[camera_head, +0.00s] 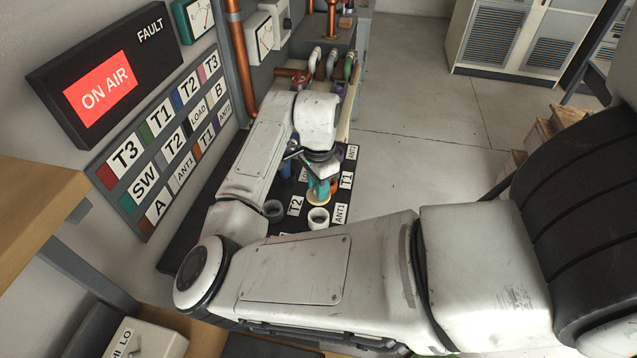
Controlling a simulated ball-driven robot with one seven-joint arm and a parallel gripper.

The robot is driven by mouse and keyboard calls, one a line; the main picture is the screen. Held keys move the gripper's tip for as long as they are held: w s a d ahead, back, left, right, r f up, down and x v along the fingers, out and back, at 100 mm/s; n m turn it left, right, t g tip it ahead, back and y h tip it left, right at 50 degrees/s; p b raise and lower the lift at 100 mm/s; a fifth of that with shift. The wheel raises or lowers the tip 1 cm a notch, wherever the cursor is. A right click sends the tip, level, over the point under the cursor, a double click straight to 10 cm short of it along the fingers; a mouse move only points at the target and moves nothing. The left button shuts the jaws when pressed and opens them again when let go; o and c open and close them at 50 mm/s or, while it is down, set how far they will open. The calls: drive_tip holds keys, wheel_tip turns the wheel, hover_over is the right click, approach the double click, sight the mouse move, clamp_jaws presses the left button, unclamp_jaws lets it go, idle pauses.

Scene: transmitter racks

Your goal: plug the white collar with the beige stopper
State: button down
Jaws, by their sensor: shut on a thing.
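The white collar (318,218) stands open-topped on the dark board, beside the T2 and ANT1 labels. My gripper (321,188) is above the board, just behind the white collar in the picture. It is shut on the beige stopper (335,185), which shows only in part beside and below the teal fingers. The stopper looks apart from the collar, but its exact height is hard to tell.
The dark board (205,215) carries label plates and a blue piece (286,170) left of my gripper. Behind it are several pipe elbows (330,64). A sign panel (160,130) covers the left wall. Open floor (430,130) lies to the right.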

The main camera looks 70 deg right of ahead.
drive_tip(key=shift+f+b, duration=1.85)
drive_tip(key=shift+f, duration=1.05)
drive_tip(key=shift+f+b, duration=0.5)
drive_tip(key=shift+f, duration=0.85)
idle(0.4)
drive_tip(key=c, duration=0.8)
unclamp_jaws()
drive_tip(key=shift+c, duration=0.2)
wheel_tip(320, 180, up, 11)
drive_tip(key=shift+f+b, duration=0.1)
drive_tip(key=shift+b, duration=0.5)
